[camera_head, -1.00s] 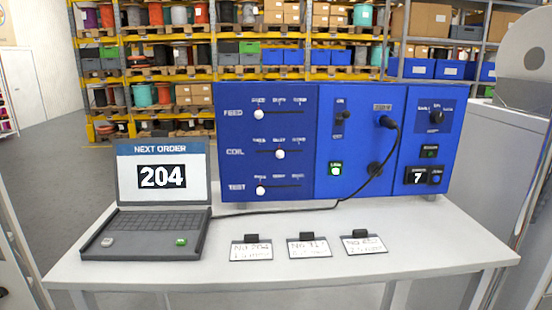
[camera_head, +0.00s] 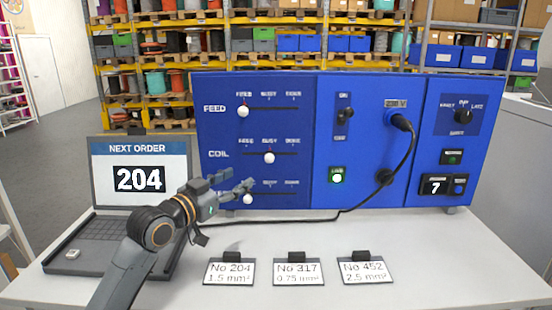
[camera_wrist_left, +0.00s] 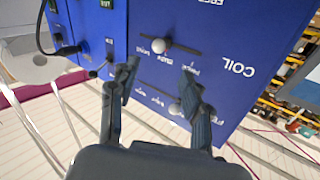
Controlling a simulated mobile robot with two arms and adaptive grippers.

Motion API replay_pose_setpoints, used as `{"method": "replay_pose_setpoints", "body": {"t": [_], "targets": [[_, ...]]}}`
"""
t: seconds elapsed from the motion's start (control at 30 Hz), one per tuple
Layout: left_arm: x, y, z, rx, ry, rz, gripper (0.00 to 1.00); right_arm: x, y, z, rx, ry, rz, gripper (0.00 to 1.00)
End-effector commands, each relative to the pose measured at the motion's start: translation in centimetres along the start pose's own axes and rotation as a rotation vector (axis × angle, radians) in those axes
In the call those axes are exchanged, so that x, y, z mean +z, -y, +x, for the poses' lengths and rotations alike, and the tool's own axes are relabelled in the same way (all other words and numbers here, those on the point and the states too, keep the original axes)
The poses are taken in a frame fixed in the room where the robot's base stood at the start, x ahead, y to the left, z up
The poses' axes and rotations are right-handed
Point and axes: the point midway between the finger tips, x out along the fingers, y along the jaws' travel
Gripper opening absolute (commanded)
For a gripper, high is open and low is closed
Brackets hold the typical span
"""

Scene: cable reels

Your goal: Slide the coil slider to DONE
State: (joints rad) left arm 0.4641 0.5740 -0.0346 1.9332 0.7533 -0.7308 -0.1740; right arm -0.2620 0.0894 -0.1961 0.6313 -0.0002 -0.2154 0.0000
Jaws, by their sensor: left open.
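The coil slider (camera_head: 269,158) is a white round knob in the middle of its slot, under BUSY, on the blue panel. DONE is at the slot's right end. My left gripper (camera_head: 246,187) is open and empty, in front of the panel, below and left of the coil knob. In the left wrist view, turned upside down, the coil knob (camera_wrist_left: 158,46) appears beyond my open fingertips (camera_wrist_left: 160,74), between them in the picture and apart from them. My right gripper is not in view.
The feed knob (camera_head: 243,111) is at its slot's left end. The test knob (camera_head: 247,199) is just below my left fingers. A laptop (camera_head: 138,178) showing 204 stands at left, partly behind my arm. A black cable (camera_head: 408,150) hangs at right. Three tags (camera_head: 298,272) lie in front.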

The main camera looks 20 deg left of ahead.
Motion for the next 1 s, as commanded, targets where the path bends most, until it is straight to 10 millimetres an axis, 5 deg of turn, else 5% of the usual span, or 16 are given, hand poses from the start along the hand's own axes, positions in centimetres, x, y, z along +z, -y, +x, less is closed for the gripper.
{"method": "replay_pose_setpoints", "body": {"t": [0.37, 0.7, 1.0], "targets": [[-0.5, 0.0, 6.6, 0.001, 0.001, -0.005, 0.48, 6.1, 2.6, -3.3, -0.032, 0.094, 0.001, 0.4], [-0.2, 0.0, 12.2, 0.001, 0.001, -0.002, 0.48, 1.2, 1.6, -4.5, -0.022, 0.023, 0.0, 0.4], [0.1, -0.1, 13.5, 0.001, 0.002, 0.001, 0.48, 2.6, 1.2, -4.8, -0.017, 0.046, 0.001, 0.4]]}}
